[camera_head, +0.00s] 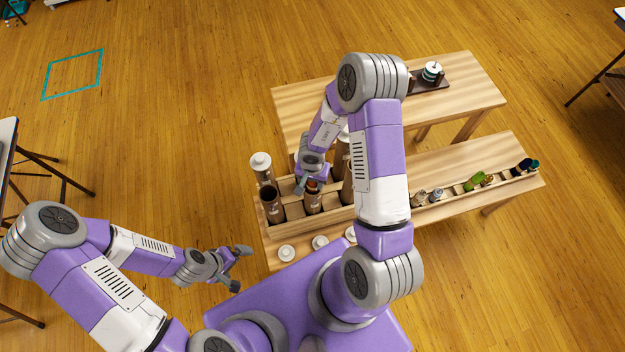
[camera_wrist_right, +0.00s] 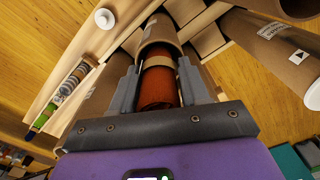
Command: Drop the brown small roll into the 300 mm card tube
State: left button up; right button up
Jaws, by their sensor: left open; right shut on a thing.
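My right gripper (camera_wrist_right: 160,88) is shut on the brown small roll (camera_wrist_right: 158,92), a reddish-brown roll with a tan band. In the head view the roll (camera_head: 313,186) is at the top of a short brown card tube (camera_head: 313,204) standing in the wooden rack. In the right wrist view a tube mouth (camera_wrist_right: 157,32) is close beyond the roll's far end; I cannot tell whether the roll is inside it. Tube labels are too small to read, so I cannot tell which is 300 mm. My left gripper (camera_head: 243,266) is open and empty, left of the bench.
An open dark-mouthed tube (camera_head: 272,208) and a white-capped tube (camera_head: 262,168) stand in the rack (camera_head: 335,221) at left. White caps (camera_head: 286,253) lie along the bench front. A rail at right holds several small rolls (camera_head: 475,182). A dark tray (camera_head: 430,84) is on the rear table.

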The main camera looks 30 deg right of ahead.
jog(key=o, duration=1.1)
jog(key=shift+r, duration=0.1)
notch_tip(320, 180, up, 7)
jog(key=p, duration=0.3)
jog(key=shift+r+p, duration=0.2)
jog(key=shift+p, duration=0.15)
